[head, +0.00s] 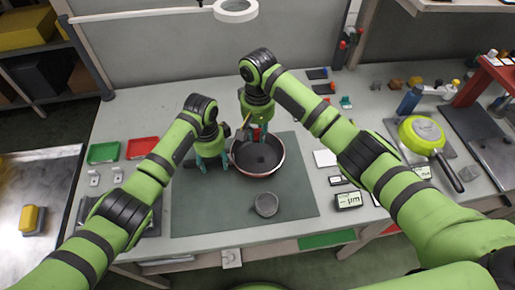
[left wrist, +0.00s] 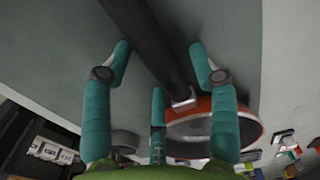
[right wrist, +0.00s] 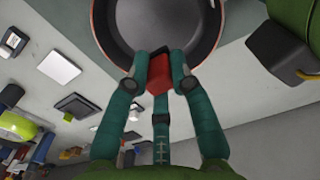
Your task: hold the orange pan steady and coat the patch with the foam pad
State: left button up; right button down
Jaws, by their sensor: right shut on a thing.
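The orange pan (head: 279,170) sits on the dark mat, with a dark interior and an orange-red rim; it also shows in the left wrist view (left wrist: 240,108) and right wrist view (right wrist: 207,40). A faint darker patch (head: 262,160) shows on its floor. My left gripper (head: 204,165) is left of the pan. In the left wrist view its fingers (left wrist: 160,48) stand apart on both sides of the black handle (left wrist: 160,45), with gaps visible. My right gripper (right wrist: 160,65) is shut on a red block (right wrist: 160,76), apparently the foam pad's grip, over the pan's edge. The pad's underside is hidden.
A round grey dish (head: 266,204) stands on the mat (head: 215,212) in front of the pan. Green (head: 103,153) and red (head: 142,147) trays lie left. A yellow-green pan (head: 422,132), a blue bottle (head: 409,100) and a small display (head: 348,200) stand right.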

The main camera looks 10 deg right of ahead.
pick_arm(q)
notch_tip(320, 180, up, 12)
dwell(0.7)
pick_arm(e)
jog(key=shift+f, duration=0.1)
